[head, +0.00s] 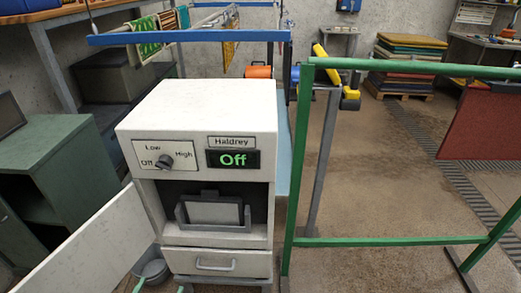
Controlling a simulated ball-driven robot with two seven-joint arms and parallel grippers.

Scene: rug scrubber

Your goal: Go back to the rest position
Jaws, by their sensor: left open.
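The white machine (195,108) labelled Haldrey stands left of centre. Its green display (233,159) reads "Off", and its dark knob (165,162) sits among the marks Off, Low and High. Its white door (90,243) hangs open to the left. A grey holder with a flat pad (212,212) is in the open bay, above a closed drawer (215,263). Only the green tips of my left gripper (160,288) show at the bottom edge, apart and with nothing seen between them, in front of the machine's lower left. My right gripper is not in view.
A green frame (390,241) stands close on the right, with a red rug (484,125) hanging at its far side. A round metal pan (152,267) is beside the machine's lower left. A dark green cabinet (60,150) stands left.

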